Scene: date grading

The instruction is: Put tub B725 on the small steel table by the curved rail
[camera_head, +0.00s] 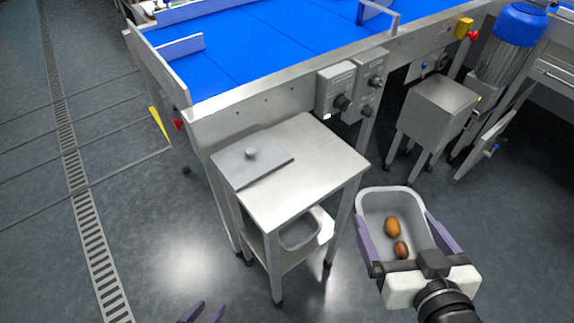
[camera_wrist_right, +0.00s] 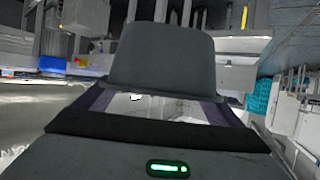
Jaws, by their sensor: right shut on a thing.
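A pale grey tub (camera_head: 372,200) with two brown dates (camera_head: 393,228) in it is at the lower right of the head view. My right gripper (camera_head: 396,220) is shut on it, with purple fingers along two opposite sides. The tub is held in the air, right of the small steel table (camera_head: 310,165). No label is readable on it. In the right wrist view the dark gripper body hides most of the tub. My left gripper (camera_head: 204,313) shows only two purple fingertips at the bottom edge, apart with nothing visible between them.
A flat grey plate with a knob (camera_head: 252,162) lies on the table's left back part; its right and front are bare. A pale container (camera_head: 300,236) sits on its lower shelf. Behind stand a blue conveyor (camera_head: 255,50), control boxes (camera_head: 336,86) and a steel cabinet (camera_head: 440,100).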

